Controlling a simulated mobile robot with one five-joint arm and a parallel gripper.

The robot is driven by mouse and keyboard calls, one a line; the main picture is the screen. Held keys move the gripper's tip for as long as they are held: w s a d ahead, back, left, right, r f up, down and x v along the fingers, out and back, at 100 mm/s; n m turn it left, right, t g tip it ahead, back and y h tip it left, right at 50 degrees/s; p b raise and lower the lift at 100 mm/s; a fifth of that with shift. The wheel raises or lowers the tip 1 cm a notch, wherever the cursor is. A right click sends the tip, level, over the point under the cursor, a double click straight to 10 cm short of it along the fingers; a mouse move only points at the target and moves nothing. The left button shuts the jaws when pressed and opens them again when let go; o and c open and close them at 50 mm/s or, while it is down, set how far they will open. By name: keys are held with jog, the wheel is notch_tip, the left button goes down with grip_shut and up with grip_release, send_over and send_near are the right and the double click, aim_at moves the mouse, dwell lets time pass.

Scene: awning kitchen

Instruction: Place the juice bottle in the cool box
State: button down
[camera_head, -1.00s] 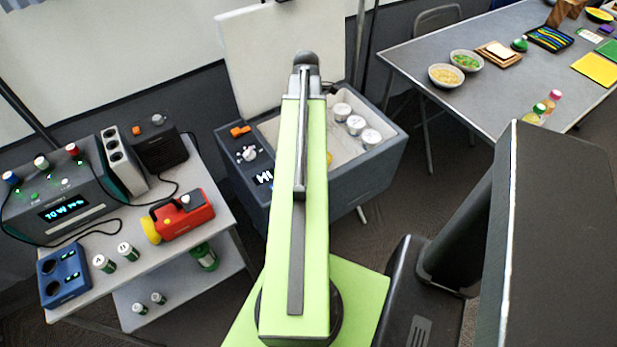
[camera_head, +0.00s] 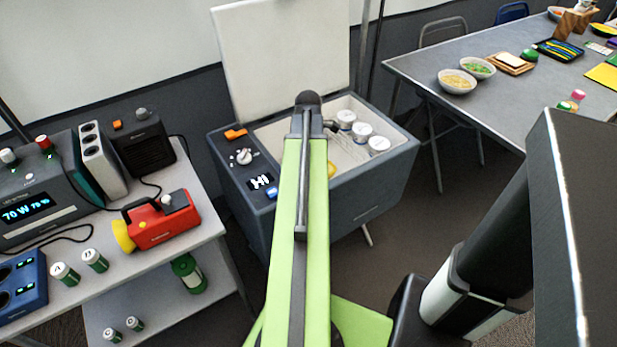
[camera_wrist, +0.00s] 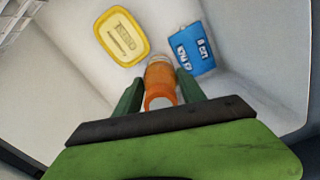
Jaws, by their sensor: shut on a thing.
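The cool box (camera_head: 378,195) stands open with its white lid raised against the wall. My arm reaches over it in the head view and hides part of its inside. In the wrist view, my gripper (camera_wrist: 160,92) is shut on an orange juice bottle (camera_wrist: 160,76), with a green finger on each side. The bottle is over the white interior of the cool box (camera_wrist: 75,78). I cannot tell whether it touches the floor of the box. The bottle and the gripper's fingers are hidden in the head view.
Inside the box are a yellow-lidded container (camera_wrist: 121,37), a blue pack (camera_wrist: 195,49) and white-topped cans (camera_head: 362,132) along the right. A side table with a red lamp (camera_head: 160,220) is at left. A grey table (camera_head: 470,105) with food is at right.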

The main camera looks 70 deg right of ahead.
notch_tip(320, 180, down, 4)
jog(key=shift+r+b, duration=0.25)
jog(key=shift+b, duration=0.75)
jog(key=shift+r, duration=0.25)
jog(key=shift+f, duration=0.2)
jog(key=c, duration=0.7)
grip_release()
jog(key=shift+r, duration=0.1)
notch_tip(320, 180, up, 12)
jog(key=p, duration=1.2)
jog(key=shift+r, duration=0.1)
jog(key=shift+r+p, duration=0.1)
jog(key=shift+p, duration=0.2)
